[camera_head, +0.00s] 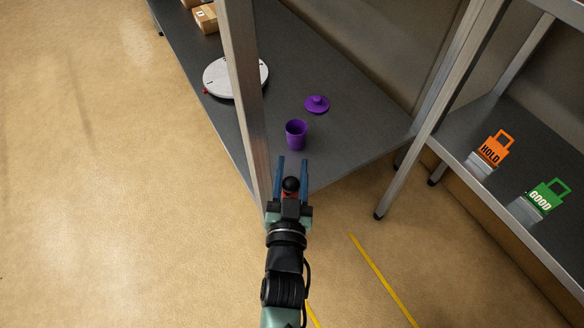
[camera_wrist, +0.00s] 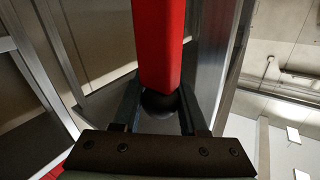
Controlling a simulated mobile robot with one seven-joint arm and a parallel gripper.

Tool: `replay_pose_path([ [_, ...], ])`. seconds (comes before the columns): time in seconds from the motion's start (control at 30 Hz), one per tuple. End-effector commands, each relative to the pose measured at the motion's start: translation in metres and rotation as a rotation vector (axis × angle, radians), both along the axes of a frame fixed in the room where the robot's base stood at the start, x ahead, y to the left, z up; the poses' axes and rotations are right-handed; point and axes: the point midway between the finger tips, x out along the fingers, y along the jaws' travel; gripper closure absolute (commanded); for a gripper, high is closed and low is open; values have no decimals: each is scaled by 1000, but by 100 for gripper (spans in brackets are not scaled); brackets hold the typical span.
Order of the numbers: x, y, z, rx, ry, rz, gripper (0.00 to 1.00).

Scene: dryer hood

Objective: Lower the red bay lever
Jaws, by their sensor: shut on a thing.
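The red bay lever (camera_wrist: 160,45) fills the upper middle of the wrist view as a straight red bar. Its black ball knob (camera_wrist: 160,103) sits between the two fingers. In the head view the black knob (camera_head: 291,185) shows between the blue fingers with a little red beside it; most of the lever is hidden there. My gripper (camera_head: 292,162) is shut on the lever at its knob end, near the front corner post of the shelf.
A metal post (camera_head: 243,90) rises close to my gripper. The dark shelf (camera_head: 345,125) holds a purple cup (camera_head: 296,134), a purple lid (camera_head: 317,104) and a white round device (camera_head: 222,78). Orange HOLD (camera_head: 492,150) and green GOOD (camera_head: 541,200) tags stand at right.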

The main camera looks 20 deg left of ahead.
Motion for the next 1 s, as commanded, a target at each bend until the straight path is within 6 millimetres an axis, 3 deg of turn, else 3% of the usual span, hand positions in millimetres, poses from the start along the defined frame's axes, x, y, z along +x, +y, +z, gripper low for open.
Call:
replay_pose_path([
  [0.07,0,0,0,0,0,0,100],
  [1.0,0,0,0,1,0,0,100],
])
